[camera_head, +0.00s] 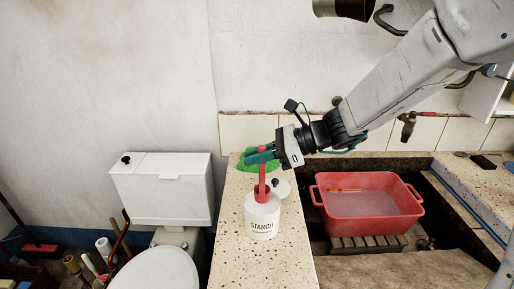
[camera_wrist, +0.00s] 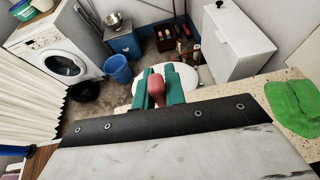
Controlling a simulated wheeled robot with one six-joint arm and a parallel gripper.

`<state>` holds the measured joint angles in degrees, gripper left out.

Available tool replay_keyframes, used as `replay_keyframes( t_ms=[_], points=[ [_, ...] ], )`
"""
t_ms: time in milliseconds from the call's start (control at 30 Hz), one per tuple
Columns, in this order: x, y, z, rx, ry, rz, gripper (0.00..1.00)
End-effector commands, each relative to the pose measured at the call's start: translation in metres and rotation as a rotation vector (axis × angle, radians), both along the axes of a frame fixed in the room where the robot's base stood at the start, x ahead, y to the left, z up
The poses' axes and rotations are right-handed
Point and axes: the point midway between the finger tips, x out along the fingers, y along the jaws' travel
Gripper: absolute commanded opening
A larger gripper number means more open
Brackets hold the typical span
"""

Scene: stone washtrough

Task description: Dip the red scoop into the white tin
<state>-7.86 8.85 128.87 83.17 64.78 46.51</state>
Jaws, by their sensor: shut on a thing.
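The white tin (camera_head: 262,220), marked STARCH, stands upright on the speckled stone counter in the head view. The red scoop (camera_head: 262,186) is held upright above it, with its lower end at the tin's open mouth; how deep it reaches inside is hidden. My gripper (camera_head: 259,156) is shut on the top of the scoop's handle, above the tin. In the wrist view the red handle end (camera_wrist: 156,88) sits between the green fingers (camera_wrist: 158,90). The tin is not visible in the wrist view.
A white lid with a dark knob (camera_head: 279,187) lies just behind the tin. A green cloth (camera_head: 246,164) lies farther back on the counter. A red basin (camera_head: 368,205) sits in the trough at right. A toilet and cistern (camera_head: 162,188) stand at left.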

Motion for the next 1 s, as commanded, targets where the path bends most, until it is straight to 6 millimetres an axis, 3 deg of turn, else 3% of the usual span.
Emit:
replay_keyframes(
  t_ms=[1000],
  points=[
    [0.000,0.000,-0.070,0.000,0.001,0.000,0.00]
  ],
)
